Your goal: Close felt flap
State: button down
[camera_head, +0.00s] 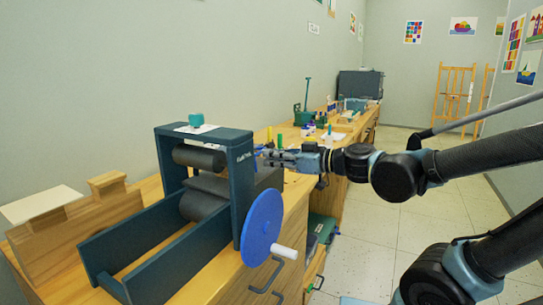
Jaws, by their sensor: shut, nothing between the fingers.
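An etching press (241,185) with dark teal side frames stands on the wooden counter at the left. It has dark rollers (199,157) and a blue hand wheel (261,228) with a white handle. A dark grey sheet that looks like the felt flap (215,187) sticks out between the rollers, roughly level. Its far side is hidden by the frame. My gripper (264,155) comes in from the right, at the press's right side frame. It is shut and empty. I cannot tell whether its tips touch the frame.
A wooden stand (75,232) is left of the press. Bottles and tools (310,128) stand farther along the counter (290,215). The tiled floor (435,205) is open at the right.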

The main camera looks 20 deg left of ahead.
dwell(0.3)
notch_tip(320, 180, up, 4)
jog(key=s+d+f, duration=0.1)
jog(key=d+f, duration=0.3)
jog(key=d, duration=0.5)
jog(key=s+a+r+n+g+h, duration=0.2)
jog(key=s+a+r+g+h, duration=0.1)
jog(key=a+r+g+h, duration=0.5)
jog(key=w+a+r+m+t+h, duration=0.1)
jog(key=w+a+r+t+h, duration=0.15)
jog(key=r+h, duration=0.2)
jog(key=w+a+r+m+t+h, duration=0.1)
jog(key=w+a+r+t+h, duration=0.15)
jog(key=r, duration=0.35)
notch_tip(320, 180, down, 14)
jog(key=shift+s+a+h, duration=0.15)
jog(key=shift+a+h, duration=0.2)
jog(key=shift+h, duration=0.05)
jog(key=shift+s, duration=0.1)
dwell(0.5)
